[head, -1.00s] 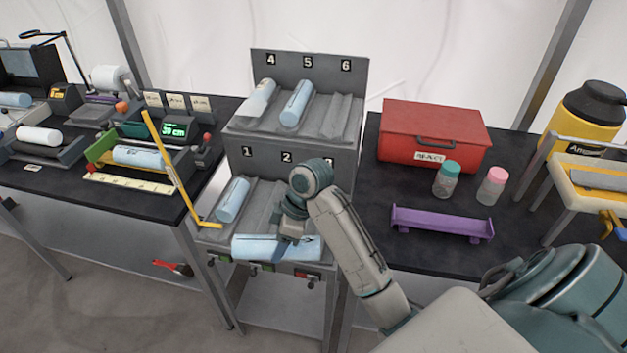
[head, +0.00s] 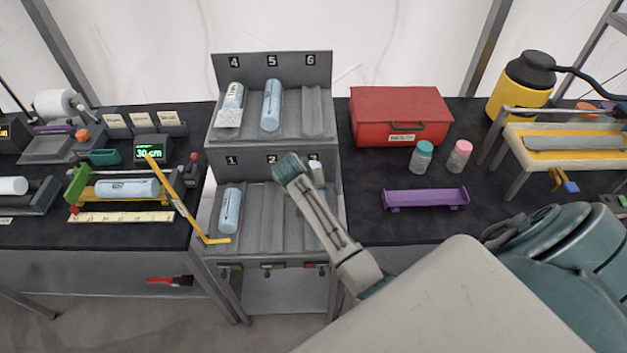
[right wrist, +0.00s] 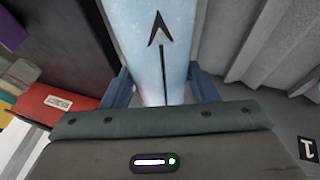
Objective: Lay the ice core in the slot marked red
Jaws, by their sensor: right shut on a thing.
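My right gripper (right wrist: 162,92) is shut on a pale blue ice core (right wrist: 160,35) with a black arrow, seen between its two fingers in the right wrist view. In the head view my arm covers the gripper and most of this core (head: 318,172); one end shows beside the 3 label, roughly lined up with that slot. I cannot tell whether it touches the rack. The lower rack (head: 262,252) has a red tag (head: 313,267) under its rightmost slot, which my forearm partly covers. My left gripper is not in view.
Other cores lie in slot 1 (head: 229,210), slot 4 (head: 232,97) and slot 5 (head: 271,105); slots 2 and 6 look empty. A yellow bent bar (head: 172,190) stands left of the rack. A red box (head: 400,115) and purple cradle (head: 426,198) are on the right table.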

